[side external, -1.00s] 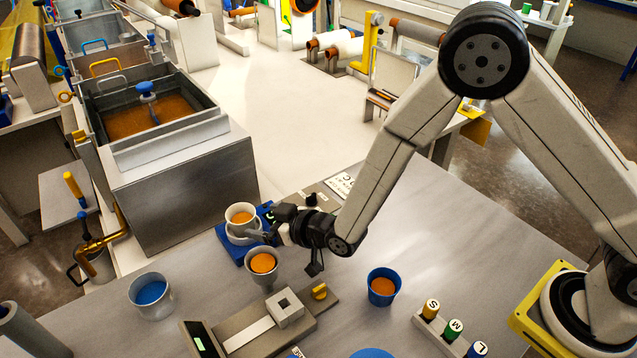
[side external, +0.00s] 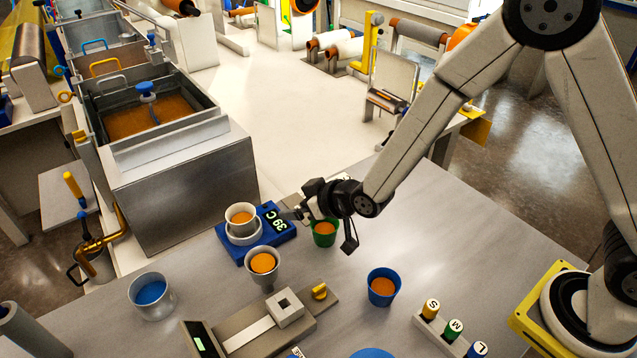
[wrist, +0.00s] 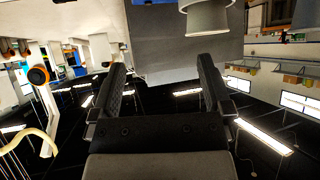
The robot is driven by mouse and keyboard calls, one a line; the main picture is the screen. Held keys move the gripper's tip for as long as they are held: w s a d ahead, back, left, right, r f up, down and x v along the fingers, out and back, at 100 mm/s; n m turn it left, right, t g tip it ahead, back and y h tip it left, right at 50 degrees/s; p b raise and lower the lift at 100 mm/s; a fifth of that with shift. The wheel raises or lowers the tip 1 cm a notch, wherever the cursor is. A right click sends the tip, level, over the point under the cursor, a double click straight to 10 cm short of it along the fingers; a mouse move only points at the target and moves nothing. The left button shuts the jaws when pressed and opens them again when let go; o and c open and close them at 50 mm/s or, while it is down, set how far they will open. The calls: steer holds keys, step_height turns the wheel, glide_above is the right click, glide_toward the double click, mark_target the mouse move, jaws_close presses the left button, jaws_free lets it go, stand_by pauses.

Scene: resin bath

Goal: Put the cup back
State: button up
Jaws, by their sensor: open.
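A white cup (side external: 240,214) of orange resin stands upright in the round holder of a blue heater (side external: 258,254) whose display reads 39 C. My gripper (side external: 296,213) is open and empty, a short way right of this cup and apart from it. In the wrist view, my two fingers (wrist: 157,78) are spread with nothing between them, and a pale cup (wrist: 208,18) shows at the top edge; which cup it is I cannot tell. A grey-white cup (side external: 263,266) of orange resin stands in front of the heater. A green cup (side external: 324,234) stands beneath my wrist, partly hidden.
A grey device (side external: 250,335) with an orange knob and a rack of S, M, L vials (side external: 450,330) stand in front. The resin bath (side external: 150,110) is behind left.

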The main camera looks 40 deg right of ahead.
steer(key=s+d+r+m+g+h, duration=0.3)
steer(key=s+d+g, duration=0.5)
steer(key=s+d, duration=0.9)
steer(key=shift+s+d+r, duration=0.2)
steer(key=shift+s+r, duration=0.5)
steer(key=shift+s, duration=0.15)
steer(key=shift+w, duration=0.1)
steer(key=w+a+n, duration=0.3)
steer(key=w+a, duration=1.5)
steer(key=w, duration=0.3)
steer(key=shift+n+y, duration=0.4)
steer(key=shift+n, duration=0.1)
steer(key=shift+w+a+f, duration=0.65)
steer(key=shift+w+a, duration=0.1)
steer(key=shift+a, duration=0.7)
steer(key=shift+w+a+f, duration=0.7)
steer(key=shift+a, duration=0.7)
steer(key=shift+w+a+f, duration=0.65)
steer(key=shift+w+a, duration=0.1)
steer(key=shift+a, duration=0.7)
steer(key=shift+f, duration=0.1)
